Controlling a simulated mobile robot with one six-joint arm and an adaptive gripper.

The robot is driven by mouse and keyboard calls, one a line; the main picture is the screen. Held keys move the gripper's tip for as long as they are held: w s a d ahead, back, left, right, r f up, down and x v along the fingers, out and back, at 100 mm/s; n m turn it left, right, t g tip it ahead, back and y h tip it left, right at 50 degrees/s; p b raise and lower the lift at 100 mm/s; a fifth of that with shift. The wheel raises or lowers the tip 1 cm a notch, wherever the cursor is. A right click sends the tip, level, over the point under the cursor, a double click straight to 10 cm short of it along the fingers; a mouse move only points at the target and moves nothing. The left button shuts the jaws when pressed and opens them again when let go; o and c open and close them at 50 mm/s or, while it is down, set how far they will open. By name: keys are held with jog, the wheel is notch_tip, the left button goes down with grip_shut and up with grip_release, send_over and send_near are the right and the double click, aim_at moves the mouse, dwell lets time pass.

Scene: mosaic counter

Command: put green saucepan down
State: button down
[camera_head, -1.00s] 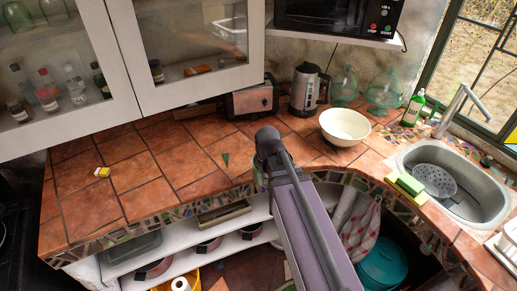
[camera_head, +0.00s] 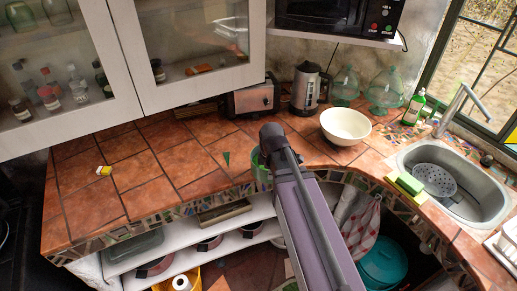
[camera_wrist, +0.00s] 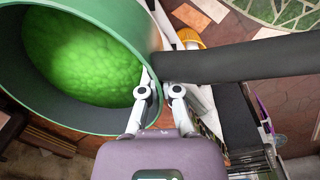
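The green saucepan (camera_wrist: 133,22) fills the upper left of the wrist view, with a bright green bumpy inside and a long dark handle (camera_wrist: 245,62) running right. My gripper (camera_wrist: 158,82) has its two fingers close together at the saucepan's rim, by the root of the handle, and looks shut on it. In the head view, my arm hides most of the saucepan; a green sliver (camera_head: 258,168) shows left of my wrist, over the counter's front edge. I cannot tell whether its base touches the tiled counter (camera_head: 165,195).
A cream bowl (camera_head: 346,126) stands right of my arm, with a kettle (camera_head: 304,90) and toaster (camera_head: 253,100) behind. A yellow-and-green sponge (camera_head: 408,184) lies by the sink (camera_head: 480,205). A small yellow item (camera_head: 104,171) lies left; the left counter is mostly clear.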

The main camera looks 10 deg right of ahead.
jog(key=shift+w+d+r+n, duration=0.2)
jog(key=shift+d+n, duration=0.05)
jog(key=shift+n, duration=0.55)
jog(key=shift+w+d+r+n, duration=0.15)
jog(key=shift+w+d+n, duration=0.1)
jog(key=shift+n, duration=0.55)
jog(key=w, duration=0.5)
jog(key=w+f, duration=0.1)
jog(key=w, duration=0.3)
jog(key=w+b, duration=0.1)
jog(key=w, duration=0.4)
jog(key=shift+w+a+f, duration=0.2)
jog(key=shift+w, duration=0.15)
jog(key=shift+w, duration=0.45)
jog(key=shift+w+f, duration=0.2)
jog(key=shift+w, duration=0.15)
notch_tip(320, 180, down, 3)
jog(key=b, duration=0.3)
jog(key=shift+s+f, duration=0.1)
jog(key=shift+s, duration=0.05)
jog(key=shift+b, duration=0.3)
